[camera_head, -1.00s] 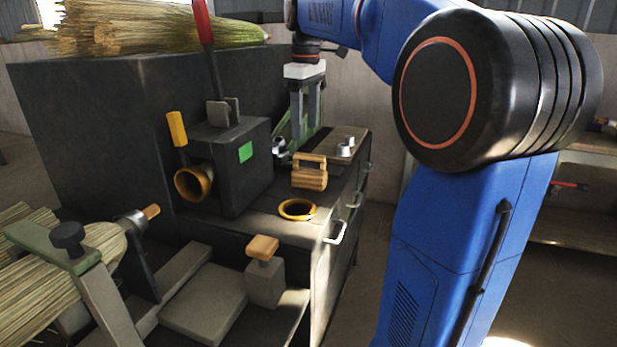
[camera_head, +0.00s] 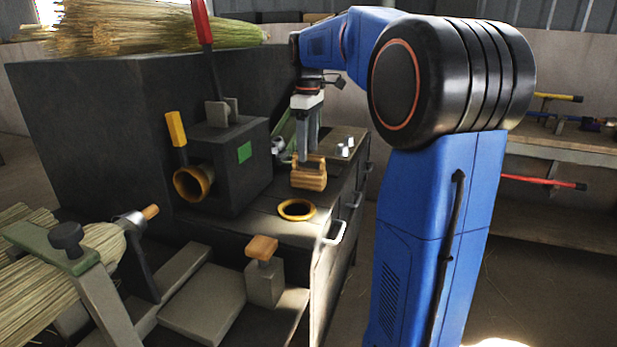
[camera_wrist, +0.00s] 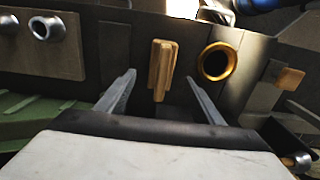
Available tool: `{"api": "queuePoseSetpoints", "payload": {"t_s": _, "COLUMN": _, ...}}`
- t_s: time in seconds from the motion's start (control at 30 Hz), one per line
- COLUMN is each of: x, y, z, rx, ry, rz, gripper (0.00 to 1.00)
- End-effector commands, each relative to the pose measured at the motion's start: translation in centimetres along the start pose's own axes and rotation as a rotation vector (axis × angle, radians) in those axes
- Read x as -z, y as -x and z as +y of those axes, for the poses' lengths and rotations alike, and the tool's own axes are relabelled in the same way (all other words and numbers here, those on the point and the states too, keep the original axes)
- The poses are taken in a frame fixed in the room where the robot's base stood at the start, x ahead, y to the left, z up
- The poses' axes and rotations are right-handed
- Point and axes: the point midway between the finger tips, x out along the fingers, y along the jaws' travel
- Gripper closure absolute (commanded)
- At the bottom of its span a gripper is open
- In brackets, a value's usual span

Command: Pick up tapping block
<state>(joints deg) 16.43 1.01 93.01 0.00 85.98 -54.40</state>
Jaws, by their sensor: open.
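The tapping block (camera_head: 309,180), a light wooden block with ridged sides and a handle on top, stands on the dark bench top. In the wrist view, the tapping block (camera_wrist: 163,68) appears from above, between and beyond my two fingers. My gripper (camera_head: 308,155) is open and empty, pointing down just over the block. Its fingertips reach about the height of the handle and partly hide it. Whether the fingers touch the block cannot be told.
A brass ring (camera_head: 297,210) lies just in front of the block. A dark machine box (camera_head: 240,165) with a red lever stands to the left. A plate with metal sockets (camera_head: 345,149) lies behind right. A grey block with a wooden knob (camera_head: 262,250) is lower in front.

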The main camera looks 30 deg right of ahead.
Motion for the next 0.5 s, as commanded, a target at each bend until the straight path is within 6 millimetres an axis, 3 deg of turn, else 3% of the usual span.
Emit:
{"api": "queuePoseSetpoints", "payload": {"t_s": 0.37, "x": -0.1, "y": -3.0, "z": -0.1, "rx": 0.001, "ry": 0.000, "rz": -0.001, "gripper": 0.39}}
{"api": "queuePoseSetpoints", "payload": {"t_s": 0.5, "x": -0.3, "y": -5.0, "z": -0.3, "rx": 0.002, "ry": 0.000, "rz": -0.001, "gripper": 0.39}}
